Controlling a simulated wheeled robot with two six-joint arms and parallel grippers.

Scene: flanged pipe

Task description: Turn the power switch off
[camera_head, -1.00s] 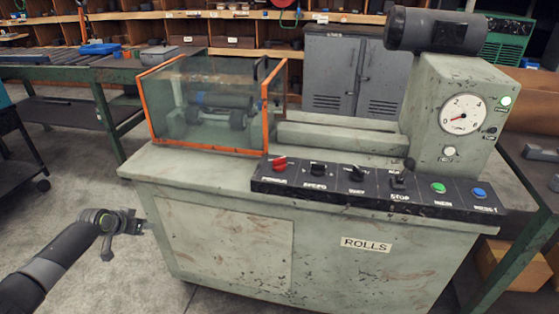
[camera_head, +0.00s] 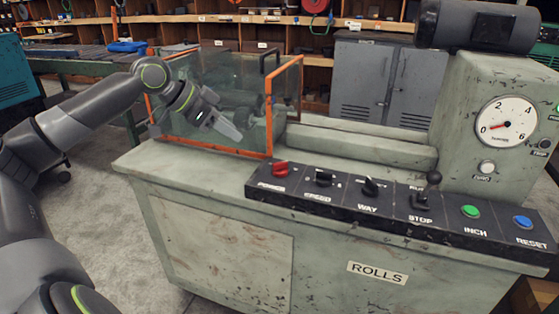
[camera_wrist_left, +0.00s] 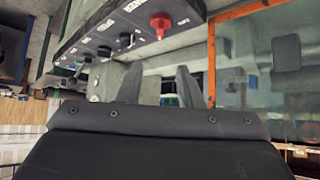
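The power switch is a red knob (camera_head: 280,169) at the left end of the black control panel (camera_head: 330,203) on the machine's front edge. The red knob also shows in the left wrist view (camera_wrist_left: 160,22), beyond the fingers. My left gripper (camera_head: 232,130) is in front of the orange-framed guard, above and left of the knob, not touching it. In the left wrist view its two fingers (camera_wrist_left: 158,68) stand apart with nothing between them. My right gripper is not in view.
The clear guard with orange frame (camera_head: 268,128) stands just behind the left gripper. Other knobs, a stop lever (camera_head: 432,180), a green button (camera_head: 470,211) and a blue button (camera_head: 522,222) line the panel. A dial gauge (camera_head: 507,121) is at right.

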